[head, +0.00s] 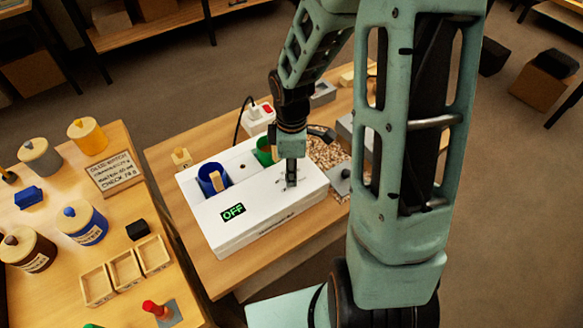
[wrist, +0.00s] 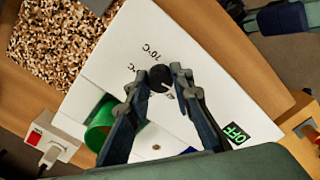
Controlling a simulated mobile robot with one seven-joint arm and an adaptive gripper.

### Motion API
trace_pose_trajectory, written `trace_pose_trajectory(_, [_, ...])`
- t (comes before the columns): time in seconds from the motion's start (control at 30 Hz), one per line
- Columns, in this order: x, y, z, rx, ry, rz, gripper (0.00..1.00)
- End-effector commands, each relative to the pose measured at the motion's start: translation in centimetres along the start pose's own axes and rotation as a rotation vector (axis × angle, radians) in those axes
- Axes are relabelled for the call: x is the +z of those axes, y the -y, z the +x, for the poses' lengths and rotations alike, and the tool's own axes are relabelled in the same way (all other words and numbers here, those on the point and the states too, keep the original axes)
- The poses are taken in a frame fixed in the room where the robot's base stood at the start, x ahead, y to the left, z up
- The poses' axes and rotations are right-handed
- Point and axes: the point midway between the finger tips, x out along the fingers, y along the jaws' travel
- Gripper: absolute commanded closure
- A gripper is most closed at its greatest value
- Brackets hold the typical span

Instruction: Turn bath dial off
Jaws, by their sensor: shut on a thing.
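The white bath (head: 262,222) stands on the wooden bench, and its display (head: 233,212) reads OFF in green. The display also shows in the wrist view (wrist: 236,133). The black round dial (wrist: 160,78) is on the bath's top panel, with printed temperature marks around it, one reading 70°C. My gripper (wrist: 158,81) is shut on the dial, one finger on each side. In the head view my gripper (head: 291,184) points down onto the panel and hides the dial. The dial's pointer is too small to read surely.
A blue pot (head: 205,180) and a green pot (head: 264,150) sit in the bath's openings. A power strip (head: 260,113) with a red switch stands behind it, and wood chips (head: 326,152) lie beside it. A side table (head: 60,260) holds jars and small trays.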

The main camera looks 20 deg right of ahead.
Motion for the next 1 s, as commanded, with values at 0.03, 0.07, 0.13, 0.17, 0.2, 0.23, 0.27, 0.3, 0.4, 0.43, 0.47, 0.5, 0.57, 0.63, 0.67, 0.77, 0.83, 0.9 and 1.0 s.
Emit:
trace_pose_trajectory(0.03, [0.03, -0.03, -0.31, 0.0, 0.0, -0.04, 1.0])
trace_pose_trajectory(0.07, [0.05, -0.02, -0.3, -0.001, 0.0, -0.063, 1.0])
trace_pose_trajectory(0.13, [0.04, -0.02, -0.29, -0.001, 0.0, -0.117, 1.0])
trace_pose_trajectory(0.17, [0.03, -0.04, -0.29, 0.0, 0.0, -0.139, 1.0])
trace_pose_trajectory(0.2, [0.0, -0.05, -0.29, 0.0, -0.001, -0.167, 1.0])
trace_pose_trajectory(0.23, [-0.01, -0.05, -0.27, 0.0, -0.001, -0.185, 1.0])
trace_pose_trajectory(0.27, [0.0, -0.05, -0.25, 0.0, -0.001, -0.204, 1.0])
trace_pose_trajectory(0.3, [0.03, -0.06, -0.23, 0.0, 0.0, -0.226, 1.0])
trace_pose_trajectory(0.4, [0.04, -0.08, -0.21, 0.0, 0.0, -0.273, 1.0])
trace_pose_trajectory(0.43, [0.04, -0.08, -0.2, 0.0, 0.0, -0.285, 1.0])
trace_pose_trajectory(0.47, [0.03, -0.09, -0.19, 0.0, 0.0, -0.297, 1.0])
trace_pose_trajectory(0.5, [0.02, -0.09, -0.16, 0.0, 0.0, -0.31, 1.0])
trace_pose_trajectory(0.57, [0.0, -0.09, -0.13, 0.001, 0.0, -0.325, 1.0])
trace_pose_trajectory(0.63, [-0.01, -0.1, -0.1, 0.001, 0.0, -0.338, 1.0])
trace_pose_trajectory(0.67, [-0.01, -0.1, -0.09, 0.001, 0.0, -0.343, 1.0])
trace_pose_trajectory(0.77, [-0.01, -0.12, -0.06, 0.001, 0.0, -0.354, 1.0])
trace_pose_trajectory(0.83, [-0.01, -0.12, -0.04, 0.002, 0.0, -0.357, 1.0])
trace_pose_trajectory(0.9, [-0.01, -0.13, -0.03, 0.002, 0.0, -0.358, 1.0])
trace_pose_trajectory(1.0, [-0.01, -0.13, -0.03, 0.002, 0.0, -0.357, 1.0])
